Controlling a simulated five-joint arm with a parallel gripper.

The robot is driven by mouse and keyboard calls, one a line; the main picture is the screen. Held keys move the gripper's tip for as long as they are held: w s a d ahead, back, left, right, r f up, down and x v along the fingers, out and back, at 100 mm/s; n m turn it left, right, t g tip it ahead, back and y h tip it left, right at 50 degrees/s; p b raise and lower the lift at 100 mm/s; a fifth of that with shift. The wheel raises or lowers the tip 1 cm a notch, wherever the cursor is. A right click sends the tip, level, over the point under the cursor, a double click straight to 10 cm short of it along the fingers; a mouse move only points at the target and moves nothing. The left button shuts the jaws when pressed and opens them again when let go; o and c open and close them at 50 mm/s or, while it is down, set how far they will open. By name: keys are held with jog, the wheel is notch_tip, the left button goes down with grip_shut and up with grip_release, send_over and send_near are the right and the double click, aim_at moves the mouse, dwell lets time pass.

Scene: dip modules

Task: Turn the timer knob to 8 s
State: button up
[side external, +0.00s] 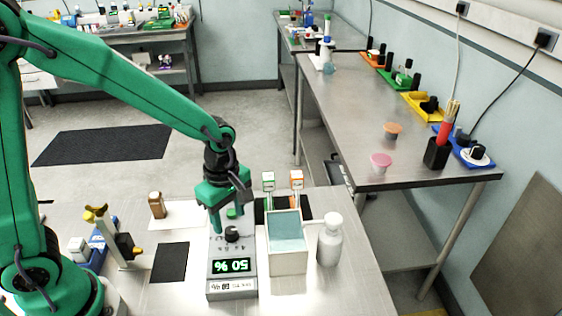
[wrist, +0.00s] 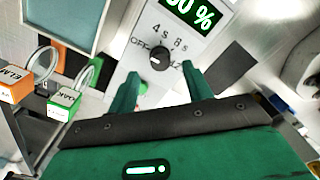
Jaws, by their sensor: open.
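The timer knob (side external: 232,233) is black and round, on the top face of a grey box (side external: 231,286) with a lit green display (side external: 231,266). In the wrist view the knob (wrist: 159,60) has OFF printed at its left, 4 s at upper left, 8 s at upper right and another mark at right, partly covered by a finger. I cannot clearly tell where its pointer aims. My gripper (side external: 230,211) is open above the box, behind the knob in the side view. In the wrist view the fingertips (wrist: 161,80) stand apart, either side of and short of the knob, not touching it.
A green button (wrist: 143,88) lies between the fingers. A pale open bin (side external: 288,258) and a white bottle (side external: 330,240) stand right of the box. Two tagged padlocks (wrist: 65,104) (wrist: 17,84) stand behind the bin. A dark mat (side external: 170,262) lies left.

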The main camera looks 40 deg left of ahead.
aim_at(230, 230)
jog(key=shift+f, duration=2.1)
jog(key=c, duration=1)
